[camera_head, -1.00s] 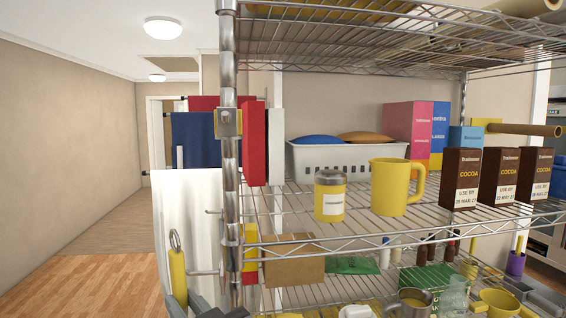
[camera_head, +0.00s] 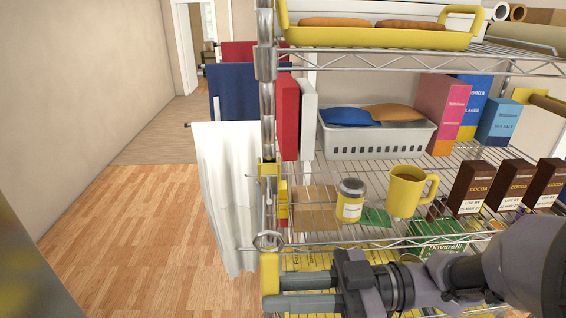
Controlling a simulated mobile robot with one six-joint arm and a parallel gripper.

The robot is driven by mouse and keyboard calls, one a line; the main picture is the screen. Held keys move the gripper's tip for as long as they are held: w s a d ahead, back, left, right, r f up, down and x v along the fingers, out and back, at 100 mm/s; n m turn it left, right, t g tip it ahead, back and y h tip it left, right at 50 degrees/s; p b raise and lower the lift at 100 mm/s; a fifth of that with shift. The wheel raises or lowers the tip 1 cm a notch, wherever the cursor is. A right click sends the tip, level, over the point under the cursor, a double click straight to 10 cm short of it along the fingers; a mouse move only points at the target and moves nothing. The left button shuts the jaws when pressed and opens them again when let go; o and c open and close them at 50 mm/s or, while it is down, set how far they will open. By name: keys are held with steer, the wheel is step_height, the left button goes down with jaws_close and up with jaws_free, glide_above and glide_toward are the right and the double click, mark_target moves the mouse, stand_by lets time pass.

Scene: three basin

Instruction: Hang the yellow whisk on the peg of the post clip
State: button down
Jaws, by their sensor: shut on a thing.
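The yellow whisk (camera_head: 270,265) stands about upright in front of the shelf post, with its metal hanging ring (camera_head: 268,240) at the top. My gripper (camera_head: 274,292) comes in from the right and is shut on its handle. The whisk's lower part is out of the picture. A thin metal peg (camera_head: 246,249) sticks out to the left close to the ring; I cannot tell whether the ring is around it or in front of it. Yellow clip-like parts (camera_head: 268,175) are on the post above; the clip behind the ring is mostly hidden.
A white cloth (camera_head: 225,190) hangs left of the post. The floor (camera_head: 130,240) at left is free.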

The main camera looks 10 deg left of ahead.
stand_by(0.3)
steer(key=w+p, duration=0.1)
steer(key=w, duration=0.1)
steer(key=w+a+p, duration=0.1)
steer(key=w, duration=0.2)
steer(key=shift+w+f, duration=0.15)
steer(key=shift+w, duration=0.05)
steer(key=shift+p, duration=1.3)
